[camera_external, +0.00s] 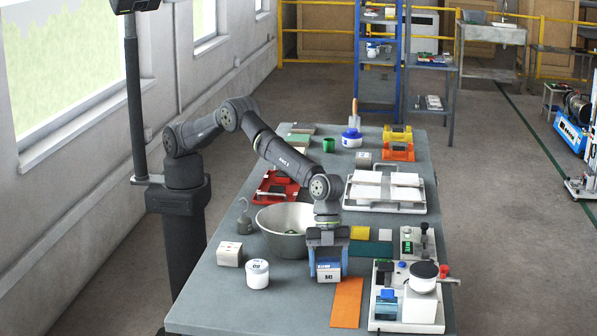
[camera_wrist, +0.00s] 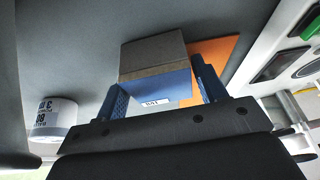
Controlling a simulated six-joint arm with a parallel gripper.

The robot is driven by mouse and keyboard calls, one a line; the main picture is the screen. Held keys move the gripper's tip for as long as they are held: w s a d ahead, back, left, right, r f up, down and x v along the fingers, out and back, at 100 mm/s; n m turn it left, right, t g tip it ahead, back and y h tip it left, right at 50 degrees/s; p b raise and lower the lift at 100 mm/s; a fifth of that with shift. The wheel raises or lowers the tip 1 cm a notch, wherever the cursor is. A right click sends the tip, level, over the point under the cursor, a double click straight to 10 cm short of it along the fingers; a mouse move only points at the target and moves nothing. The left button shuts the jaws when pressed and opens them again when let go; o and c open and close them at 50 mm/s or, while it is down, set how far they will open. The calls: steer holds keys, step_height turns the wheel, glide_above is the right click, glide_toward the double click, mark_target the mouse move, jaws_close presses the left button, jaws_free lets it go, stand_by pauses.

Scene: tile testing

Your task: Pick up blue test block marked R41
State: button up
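The blue test block (camera_external: 328,272), with a pale label reading R41, stands on the grey table near its front. In the wrist view the block (camera_wrist: 158,88) shows a blue face with a white label and a grey-brown upper part. My gripper (camera_external: 328,268) points down over the block, with one finger on each side of it. In the wrist view my gripper (camera_wrist: 160,92) has its blue fingers apart, and a gap shows between the block and the right finger. The left finger is close to the block; contact there cannot be told.
An orange tile (camera_external: 346,303) lies just right of the block. A white jar (camera_external: 257,274) and a pale box (camera_external: 229,254) stand to the left. A large metal bowl (camera_external: 284,244) is behind-left. A test device (camera_external: 387,325) stands at the right.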

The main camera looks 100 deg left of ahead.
mark_target(330, 265)
steer(key=c, duration=0.9)
steer(key=shift+r, duration=0.15)
steer(key=shift+r, duration=0.6)
step_height(330, 265, up, 3)
steer(key=shift+f, duration=0.1)
steer(key=s+d+r, duration=0.1)
steer(key=s+r, duration=0.1)
steer(key=s, duration=0.1)
steer(key=s+d+r, duration=0.1)
steer(key=s+r, duration=0.1)
steer(key=s, duration=0.2)
steer(key=s+d+r, duration=0.1)
steer(key=s+r, duration=0.1)
steer(key=s, duration=0.2)
steer(key=shift+s+d+r, duration=0.1)
steer(key=shift+r, duration=0.25)
